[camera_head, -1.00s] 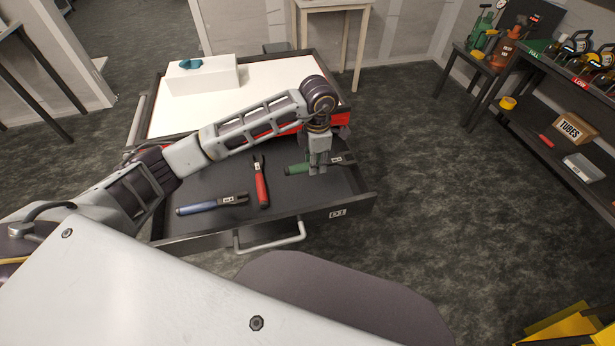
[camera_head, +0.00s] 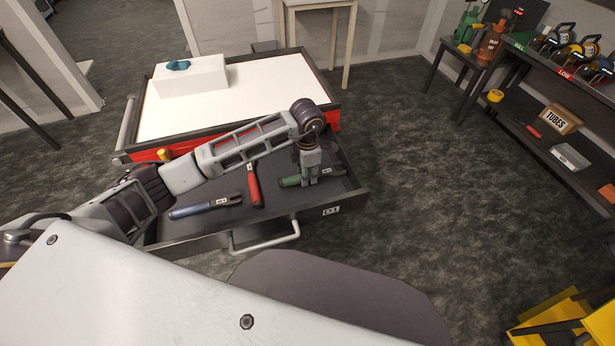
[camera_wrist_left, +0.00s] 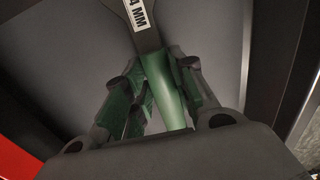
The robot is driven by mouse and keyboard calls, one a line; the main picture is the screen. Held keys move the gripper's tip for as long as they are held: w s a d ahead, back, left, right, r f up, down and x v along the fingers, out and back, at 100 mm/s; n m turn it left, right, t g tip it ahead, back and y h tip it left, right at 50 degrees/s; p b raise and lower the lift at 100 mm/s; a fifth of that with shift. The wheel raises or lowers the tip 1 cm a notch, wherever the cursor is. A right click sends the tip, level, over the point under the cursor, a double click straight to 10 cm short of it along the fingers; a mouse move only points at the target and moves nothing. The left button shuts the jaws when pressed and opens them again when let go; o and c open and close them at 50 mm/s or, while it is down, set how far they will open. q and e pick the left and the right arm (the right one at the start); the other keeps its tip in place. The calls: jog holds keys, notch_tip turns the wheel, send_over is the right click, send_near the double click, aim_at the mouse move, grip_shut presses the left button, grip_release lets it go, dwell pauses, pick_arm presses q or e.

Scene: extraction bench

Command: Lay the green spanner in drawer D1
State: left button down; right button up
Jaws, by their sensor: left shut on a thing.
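The green spanner (camera_head: 291,181) is in the right part of the open drawer D1 (camera_head: 275,222), low over or on its dark floor; I cannot tell whether it touches. My left gripper (camera_head: 310,183) points down into the drawer and is shut on the spanner's green handle. In the left wrist view the handle (camera_wrist_left: 163,85) runs between the fingers (camera_wrist_left: 160,105), and a label ending in "4 MM" shows on its dark shank. A red-handled spanner (camera_head: 254,185) and a blue-handled spanner (camera_head: 205,206) lie in the drawer to the left. My right gripper is not in view.
The drawer's pull handle (camera_head: 268,244) is at its front. The white cabinet top (camera_head: 230,110) behind carries a white box (camera_head: 190,77) with a teal item. A dark shelf unit (camera_head: 545,150) stands at the right. Open floor lies between.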

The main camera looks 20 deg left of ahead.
pick_arm(q)
jog(key=shift+f, duration=0.85)
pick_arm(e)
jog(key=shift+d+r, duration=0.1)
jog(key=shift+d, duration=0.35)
pick_arm(q)
jog(key=c, duration=1.4)
grip_release()
jog(key=shift+f, duration=0.15)
jog(key=shift+o, duration=1.1)
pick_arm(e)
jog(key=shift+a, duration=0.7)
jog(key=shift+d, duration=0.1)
